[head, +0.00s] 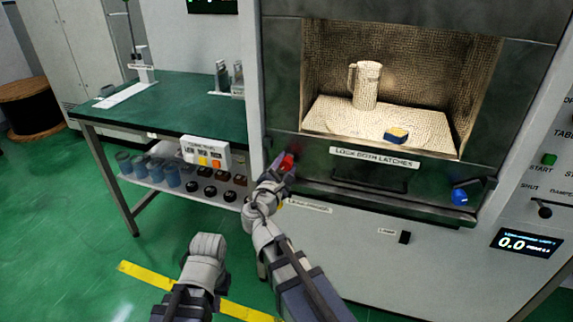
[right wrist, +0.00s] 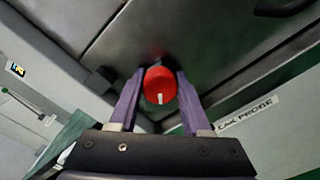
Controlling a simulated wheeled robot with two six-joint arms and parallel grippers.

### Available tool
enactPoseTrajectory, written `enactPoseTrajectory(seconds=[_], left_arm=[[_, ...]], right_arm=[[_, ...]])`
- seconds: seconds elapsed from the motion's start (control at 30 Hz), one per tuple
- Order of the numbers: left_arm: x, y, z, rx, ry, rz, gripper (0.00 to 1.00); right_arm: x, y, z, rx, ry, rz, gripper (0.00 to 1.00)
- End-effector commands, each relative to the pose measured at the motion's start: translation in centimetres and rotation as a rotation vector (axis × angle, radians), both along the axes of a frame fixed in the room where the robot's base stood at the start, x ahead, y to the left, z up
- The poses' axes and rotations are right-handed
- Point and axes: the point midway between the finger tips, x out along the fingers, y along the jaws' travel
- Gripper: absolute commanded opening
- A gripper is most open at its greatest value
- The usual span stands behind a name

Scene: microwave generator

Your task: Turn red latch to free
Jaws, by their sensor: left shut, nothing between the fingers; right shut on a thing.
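The red latch (head: 288,161) is a round knob at the lower left of the microwave chamber's front. In the right wrist view the red latch (right wrist: 160,82) sits between the two purple fingers of my right gripper (right wrist: 159,98), with its white mark pointing down in the picture. In the head view my right gripper (head: 281,166) reaches this knob and is shut on it. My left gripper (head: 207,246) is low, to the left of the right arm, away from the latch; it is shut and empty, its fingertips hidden.
A blue knob (head: 460,197) is at the chamber front's lower right. A sign (head: 374,158) reading "LOCK BOTH LATCHES" sits above a dark handle (head: 368,180). The lit chamber holds a jug (head: 367,88) and a small blue-yellow block (head: 396,136). A green-topped bench (head: 185,100) stands left.

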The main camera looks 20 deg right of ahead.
Motion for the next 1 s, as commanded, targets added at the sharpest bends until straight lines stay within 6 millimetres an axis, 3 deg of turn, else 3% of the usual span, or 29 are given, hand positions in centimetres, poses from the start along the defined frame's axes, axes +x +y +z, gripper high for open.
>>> enactPoseTrajectory(seconds=[0.27, 0.3, 0.53, 1.0], left_arm=[[0.0, 0.0, -0.07, 0.0, 0.0, 0.0, 0.0], [0.01, 0.0, -0.07, 0.0, 0.0, 0.0, 0.0], [0.0, 0.0, -0.04, 0.0, 0.0, 0.0, 0.0], [0.0, 0.0, -0.02, 0.0, 0.0, 0.0, 0.0]], right_arm=[[0.03, 0.33, -0.18, 0.007, 0.001, 0.009, 0.0], [0.02, 0.32, -0.19, 0.007, 0.001, 0.009, 0.51], [0.01, 0.15, -0.1, 0.004, 0.001, 0.004, 0.77], [-0.77, -0.08, -0.05, 0.002, 0.001, 0.0, 0.77]])
